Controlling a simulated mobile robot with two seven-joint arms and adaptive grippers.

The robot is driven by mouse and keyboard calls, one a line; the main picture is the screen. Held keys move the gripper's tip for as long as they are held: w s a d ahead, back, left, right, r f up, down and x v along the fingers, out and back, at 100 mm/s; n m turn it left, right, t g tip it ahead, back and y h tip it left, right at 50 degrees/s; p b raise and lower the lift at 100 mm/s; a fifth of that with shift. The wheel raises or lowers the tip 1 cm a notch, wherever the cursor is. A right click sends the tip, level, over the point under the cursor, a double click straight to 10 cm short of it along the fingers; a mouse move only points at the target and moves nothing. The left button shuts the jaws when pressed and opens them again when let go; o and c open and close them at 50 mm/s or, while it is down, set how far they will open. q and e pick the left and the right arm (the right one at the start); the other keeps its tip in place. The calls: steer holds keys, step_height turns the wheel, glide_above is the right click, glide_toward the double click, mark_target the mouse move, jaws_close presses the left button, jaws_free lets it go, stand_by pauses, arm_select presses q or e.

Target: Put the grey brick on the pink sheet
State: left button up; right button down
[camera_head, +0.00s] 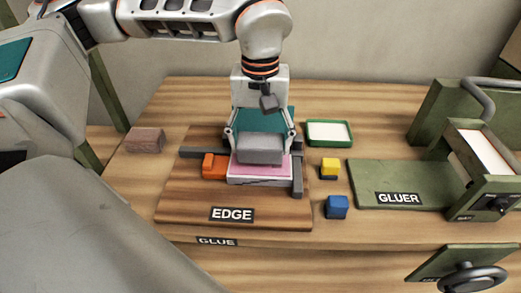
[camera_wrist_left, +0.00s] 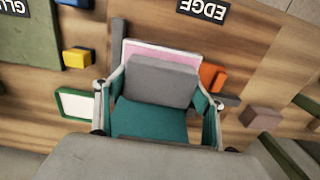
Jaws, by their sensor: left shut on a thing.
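The grey brick (camera_head: 260,150) is between the fingers of my left gripper (camera_head: 260,143), which is shut on it. In the left wrist view the brick (camera_wrist_left: 160,82) lies across the gripper in front of its teal palm. The pink sheet (camera_head: 258,173) lies under the brick on a pale stack on the EDGE board; its front part shows, and the brick and gripper hide the rest. I cannot tell whether the brick touches the sheet or is just above it. My right gripper is not in view.
Dark grey bars and an orange block (camera_head: 214,166) border the stack. A brown brick (camera_head: 145,140) lies to the left. A green-rimmed tray (camera_head: 329,133), a yellow block (camera_head: 330,166) and a blue block (camera_head: 337,206) are to the right, before the green GLUER (camera_head: 380,172).

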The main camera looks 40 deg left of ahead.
mark_target(260, 140)
arm_select(q)
steer(key=shift+f, duration=1.3)
steer(key=o, duration=1.6)
steer(key=shift+f, duration=0.15)
step_height(260, 140, up, 12)
steer(key=shift+r+p, duration=0.1)
steer(key=shift+p, duration=0.55)
